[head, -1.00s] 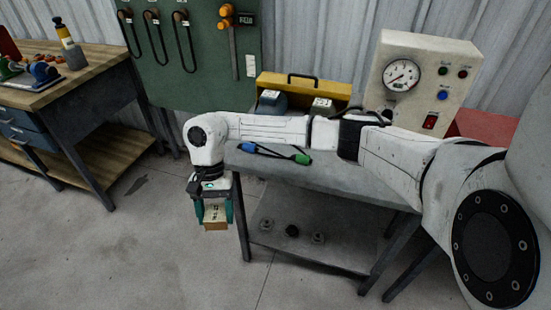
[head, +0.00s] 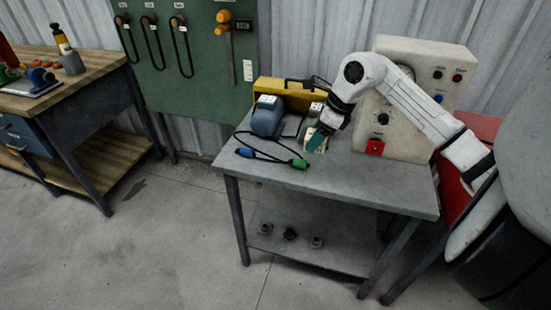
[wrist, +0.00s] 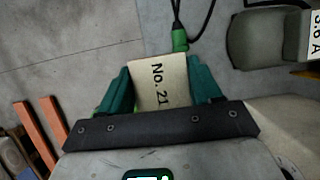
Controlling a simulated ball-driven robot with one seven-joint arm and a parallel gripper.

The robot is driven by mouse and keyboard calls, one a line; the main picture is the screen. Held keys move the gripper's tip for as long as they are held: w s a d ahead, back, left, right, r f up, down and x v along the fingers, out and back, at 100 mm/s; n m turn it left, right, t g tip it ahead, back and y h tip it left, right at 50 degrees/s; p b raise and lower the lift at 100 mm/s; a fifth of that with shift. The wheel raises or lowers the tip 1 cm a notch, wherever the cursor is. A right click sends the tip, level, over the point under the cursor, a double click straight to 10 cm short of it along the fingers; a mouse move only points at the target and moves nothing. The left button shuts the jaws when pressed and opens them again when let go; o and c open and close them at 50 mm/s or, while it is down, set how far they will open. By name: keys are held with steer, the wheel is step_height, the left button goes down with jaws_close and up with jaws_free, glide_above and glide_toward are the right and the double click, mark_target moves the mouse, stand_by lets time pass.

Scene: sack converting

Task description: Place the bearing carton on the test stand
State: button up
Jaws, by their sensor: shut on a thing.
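The bearing carton is a small tan box, marked "No. 21" in the wrist view (wrist: 160,85). My gripper (wrist: 160,75) is shut on it, with a teal finger on either side. In the head view my gripper (head: 317,138) is over the grey test stand (head: 350,185), right of the blue motor, and the carton (head: 311,133) shows only partly beside the fingers. I cannot tell whether the carton touches the stand's top. The stand carries a cream panel (head: 400,140) at its back right.
The blue-grey motor (head: 267,116) and yellow case (head: 300,92) are close to my gripper. A cable with blue and green ends (head: 298,163) lies in front. The stand's front right top is clear. A wooden workbench (head: 95,70) stands left.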

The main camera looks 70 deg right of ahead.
steer(key=p, duration=0.2)
glide_toward(271, 162)
steer(key=shift+w+a+f, duration=0.15)
steer(key=shift+w+f, duration=0.7)
steer(key=shift+w, duration=0.2)
steer(key=shift+w+f, duration=0.2)
steer(key=shift+f, duration=1.5)
steer(key=shift+f, duration=0.2)
steer(key=o, duration=1.2)
steer(key=shift+s, duration=0.1)
steer(key=shift+c, duration=0.2)
steer(key=shift+r, duration=0.1)
